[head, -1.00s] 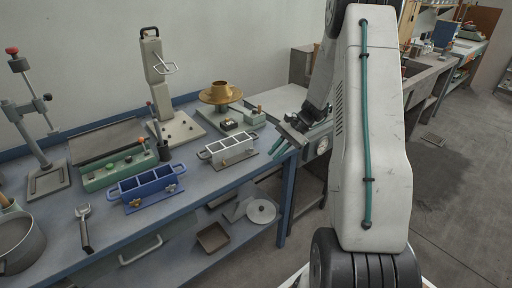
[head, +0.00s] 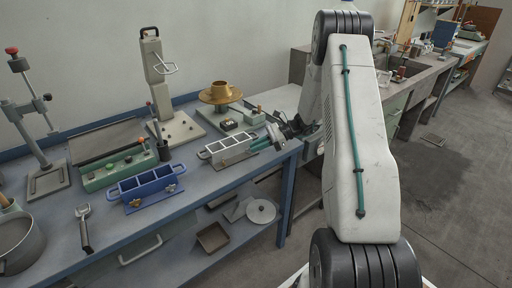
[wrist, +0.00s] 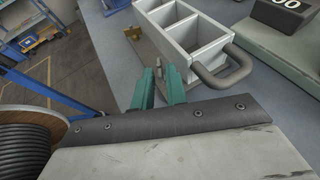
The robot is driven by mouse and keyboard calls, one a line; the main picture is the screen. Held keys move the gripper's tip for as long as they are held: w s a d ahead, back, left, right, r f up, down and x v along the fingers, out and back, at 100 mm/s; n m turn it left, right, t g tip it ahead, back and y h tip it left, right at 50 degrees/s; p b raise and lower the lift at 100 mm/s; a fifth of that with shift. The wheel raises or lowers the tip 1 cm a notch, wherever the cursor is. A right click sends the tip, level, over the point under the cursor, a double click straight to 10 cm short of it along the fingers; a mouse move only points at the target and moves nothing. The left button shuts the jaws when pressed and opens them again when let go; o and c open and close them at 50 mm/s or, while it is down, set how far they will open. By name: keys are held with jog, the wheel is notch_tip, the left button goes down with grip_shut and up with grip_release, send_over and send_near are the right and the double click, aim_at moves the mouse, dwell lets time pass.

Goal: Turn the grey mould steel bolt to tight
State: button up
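The grey mould (head: 226,147) stands on the bench near its right end, with open compartments. It also shows at the top of the wrist view (wrist: 190,35), with a dark handle at its near end. A small steel bolt (wrist: 160,68) stands out at the mould's side, at the gap between my fingertips. A brass bolt (wrist: 132,33) sits farther along the same side. My gripper (wrist: 159,74) has two teal fingers, apart, with the bolt between their tips; contact is not clear. In the head view my gripper (head: 256,144) is at the mould's right end.
A blue mould (head: 146,188) with brass bolts stands left of the grey one. A wrench (head: 85,228) lies on the bench front. A brass-coloured dish stand (head: 220,94) is behind.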

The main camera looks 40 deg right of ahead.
aim_at(249, 150)
jog(key=shift+w+a+f, duration=0.1)
jog(key=shift+a, duration=0.2)
grip_shut()
jog(key=m+t, duration=0.1)
jog(key=m+t+h, duration=0.2)
jog(key=shift+s+a+m+t, duration=0.25)
jog(key=shift+s+m+t, duration=0.15)
jog(key=m+t+h, duration=0.2)
jog(key=m+h, duration=0.1)
jog(key=a+m+t+h, duration=0.1)
jog(key=shift+s+h, duration=0.3)
jog(key=m+h, duration=0.2)
jog(key=a+m+t+h, duration=0.1)
jog(key=m+h, duration=0.1)
jog(key=shift+s+m+h, duration=0.1)
jog(key=shift+m+h, duration=0.2)
jog(key=shift+a+m+h, duration=0.1)
jog(key=shift+m+h, duration=1.1)
jog(key=shift+h, duration=0.2)
